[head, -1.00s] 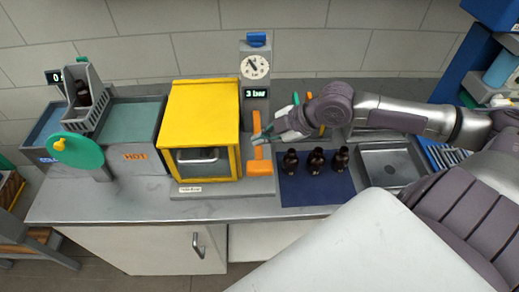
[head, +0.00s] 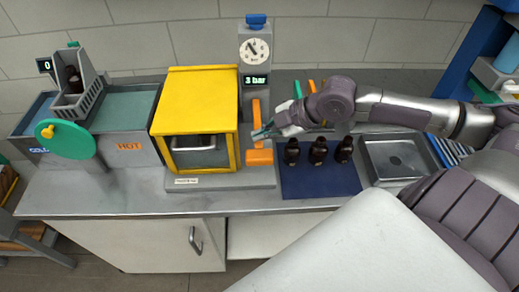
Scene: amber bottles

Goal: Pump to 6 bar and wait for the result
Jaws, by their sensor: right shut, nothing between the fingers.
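The test station has a yellow box (head: 196,90) with a handle on its dark front opening. Beside it stands a grey column with a round dial (head: 254,51) and a green display (head: 255,80) reading "3 bar". Below the display is an upright orange bar (head: 256,112), and under it an orange pump handle (head: 259,157). My right gripper (head: 263,132) is shut and empty, with its tips at the bar, just above the handle. I cannot tell whether it touches either. Several dark bottles, one labelled here (head: 318,150), stand on a blue mat (head: 318,184). My left gripper is out of view.
At the left are a bath marked HOT (head: 131,147), a green disc (head: 68,139) with a yellow knob and a grey basket (head: 80,96) holding a dark bottle. Coloured upright pieces stand behind my gripper.

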